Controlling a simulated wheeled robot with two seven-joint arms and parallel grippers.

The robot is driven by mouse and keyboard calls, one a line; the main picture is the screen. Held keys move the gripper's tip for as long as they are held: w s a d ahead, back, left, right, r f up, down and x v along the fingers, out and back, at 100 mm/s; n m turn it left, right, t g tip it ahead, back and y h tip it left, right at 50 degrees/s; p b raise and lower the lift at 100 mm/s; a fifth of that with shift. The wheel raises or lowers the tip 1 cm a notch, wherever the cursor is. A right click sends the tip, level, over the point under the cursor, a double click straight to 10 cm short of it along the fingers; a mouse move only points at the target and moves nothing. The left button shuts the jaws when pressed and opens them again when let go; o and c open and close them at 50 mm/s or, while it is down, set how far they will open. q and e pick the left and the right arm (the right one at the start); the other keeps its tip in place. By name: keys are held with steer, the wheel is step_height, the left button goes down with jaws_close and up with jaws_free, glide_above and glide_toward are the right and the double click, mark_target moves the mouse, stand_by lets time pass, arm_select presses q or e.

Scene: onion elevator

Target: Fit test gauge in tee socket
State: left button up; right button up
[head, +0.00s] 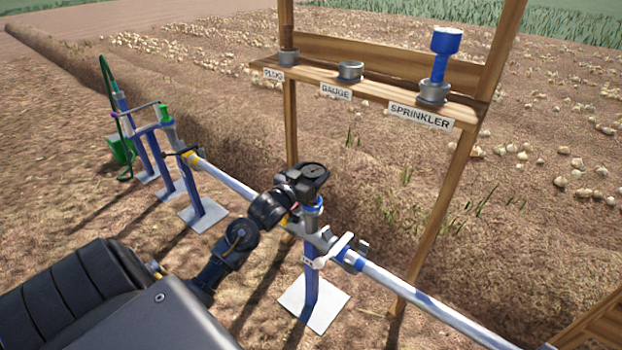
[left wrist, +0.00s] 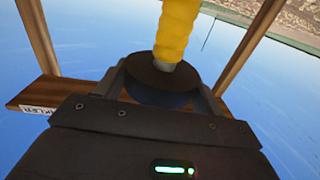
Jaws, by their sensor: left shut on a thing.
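My left gripper (head: 308,180) is shut over the tee socket on the pipe line. In the left wrist view the gripper (left wrist: 165,85) is shut on the gauge (left wrist: 178,30), a dark disc with a blue rim and a yellow stem. The tee (head: 322,238) is grey, on a blue post, with a white lever beside it. A short blue and grey part shows just under the gripper, in line with the tee. I cannot tell whether the stem is inside the socket or above it. My right gripper does not show.
A wooden rack (head: 375,85) stands behind the pipe. Its GAUGE holder (head: 350,70) and PLUG holder (head: 288,57) look empty; the blue sprinkler (head: 442,50) stands in its holder. A pipe (head: 430,305) runs right. Blue stands and a green hose (head: 112,105) are at left.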

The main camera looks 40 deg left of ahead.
arm_select(q)
steer(key=shift+f, duration=0.8)
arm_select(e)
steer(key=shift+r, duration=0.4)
arm_select(q)
steer(key=shift+f, duration=0.3)
steer(key=o, duration=1.1)
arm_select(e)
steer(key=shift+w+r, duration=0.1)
arm_select(q)
steer(key=shift+s+r, duration=0.15)
steer(key=shift+r, duration=0.2)
steer(key=s+d, duration=0.1)
steer(key=s, duration=1)
steer(key=shift+s+p, duration=0.35)
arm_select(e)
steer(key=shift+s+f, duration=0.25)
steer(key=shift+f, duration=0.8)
arm_select(q)
steer(key=shift+d, duration=0.1)
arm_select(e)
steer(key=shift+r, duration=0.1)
